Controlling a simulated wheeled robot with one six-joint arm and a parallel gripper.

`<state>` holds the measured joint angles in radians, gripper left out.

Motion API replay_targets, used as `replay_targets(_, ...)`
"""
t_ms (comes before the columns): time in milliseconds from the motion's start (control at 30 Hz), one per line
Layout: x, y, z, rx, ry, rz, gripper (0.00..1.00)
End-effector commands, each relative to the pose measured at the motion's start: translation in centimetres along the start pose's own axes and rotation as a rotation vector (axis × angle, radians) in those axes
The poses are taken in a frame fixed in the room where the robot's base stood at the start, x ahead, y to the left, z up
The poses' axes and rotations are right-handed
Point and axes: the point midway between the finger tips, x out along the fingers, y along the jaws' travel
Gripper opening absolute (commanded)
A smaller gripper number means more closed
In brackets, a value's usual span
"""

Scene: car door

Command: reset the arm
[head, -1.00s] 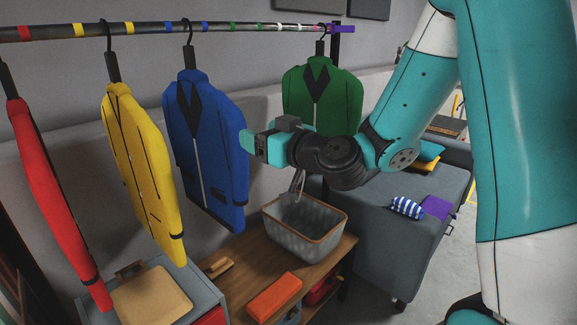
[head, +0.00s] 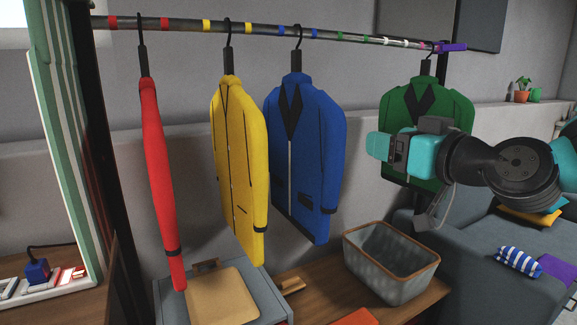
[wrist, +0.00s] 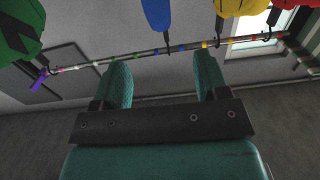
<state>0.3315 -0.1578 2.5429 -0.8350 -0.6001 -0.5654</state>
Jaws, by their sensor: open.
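My gripper (head: 376,147) is at the right of the head view, in front of the green jacket (head: 425,92), and points left. In the wrist view my gripper (wrist: 163,84) shows two teal fingers spread apart with nothing between them. The wrist view looks toward the wall with the rail across the top. My arm runs off the right edge of the head view. Part of the green jacket is hidden behind my gripper.
A rail (head: 270,30) carries a red (head: 160,180), a yellow (head: 238,165) and a blue jacket (head: 307,150). Below stand a basket (head: 390,262) on a wooden bench (head: 315,292) and a grey box (head: 172,292). A grey sofa (head: 465,250) is at the right.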

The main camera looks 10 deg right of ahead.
Motion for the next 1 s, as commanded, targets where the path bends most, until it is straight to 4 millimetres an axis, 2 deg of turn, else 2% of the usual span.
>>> replay_targets(67, 0.1, -1.7, 0.0, 0.011, -0.057, -0.056, 0.68)
replay_targets(167, -0.4, -5.6, 1.1, 0.038, -0.219, -0.186, 0.68)
replay_targets(233, -1.6, -8.8, 2.2, 0.058, -0.386, -0.289, 0.68)
replay_targets(300, -3.7, -11.8, 3.5, 0.072, -0.576, -0.379, 0.68)
replay_targets(433, -8.7, -15.2, 5.3, 0.07, -0.917, -0.471, 0.68)
replay_targets(500, -11.3, -16.0, 5.8, 0.058, -1.073, -0.486, 0.68)
replay_targets(600, -14.1, -16.4, 6.1, 0.04, -1.237, -0.483, 0.68)
replay_targets(700, -15.8, -16.4, 6.3, 0.026, -1.33, -0.472, 0.68)
replay_targets(800, -16.4, -16.3, 6.4, 0.022, -1.366, -0.466, 0.68)
replay_targets(1000, -16.4, -16.3, 6.5, 0.022, -1.367, -0.465, 0.68)
